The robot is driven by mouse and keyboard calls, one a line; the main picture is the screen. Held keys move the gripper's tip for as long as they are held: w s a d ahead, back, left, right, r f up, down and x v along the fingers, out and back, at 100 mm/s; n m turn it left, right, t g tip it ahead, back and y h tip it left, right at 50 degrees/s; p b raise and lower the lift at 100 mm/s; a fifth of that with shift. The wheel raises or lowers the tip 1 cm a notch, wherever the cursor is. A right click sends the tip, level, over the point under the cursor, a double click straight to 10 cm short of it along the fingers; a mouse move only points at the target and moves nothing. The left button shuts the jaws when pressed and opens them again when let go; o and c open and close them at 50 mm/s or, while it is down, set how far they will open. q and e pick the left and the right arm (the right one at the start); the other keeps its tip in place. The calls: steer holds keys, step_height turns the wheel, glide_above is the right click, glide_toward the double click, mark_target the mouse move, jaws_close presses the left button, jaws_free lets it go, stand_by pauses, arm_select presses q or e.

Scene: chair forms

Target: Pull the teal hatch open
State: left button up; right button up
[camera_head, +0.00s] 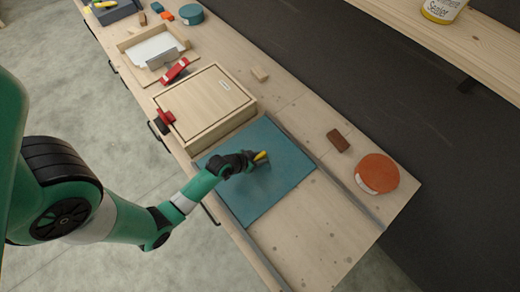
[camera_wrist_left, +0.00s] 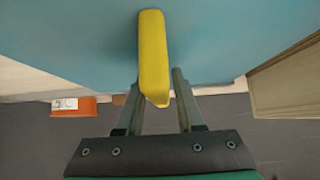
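The teal hatch (camera_head: 245,200) is a flat panel lying between two grey rails (camera_head: 335,182) on the wooden bench, beside a wooden box. It also fills the top of the left wrist view (camera_wrist_left: 70,40). Its yellow handle (camera_head: 261,155) stands near the panel's middle. My left gripper (camera_head: 250,159) is at the handle. In the left wrist view the handle (camera_wrist_left: 153,50) reaches down between my two spread fingers, close to the left one, with a narrow gap at the right one. My right gripper is not in view.
The wooden box (camera_head: 207,105) with a red clamp (camera_head: 165,117) is beside the hatch. A brown block (camera_head: 338,140) and an orange round tin (camera_head: 376,174) lie beyond the far rail. Bare bench (camera_head: 305,235) lies on the hatch's near right side.

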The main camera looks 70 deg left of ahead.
arm_select(q)
jaws_close()
stand_by(1.1)
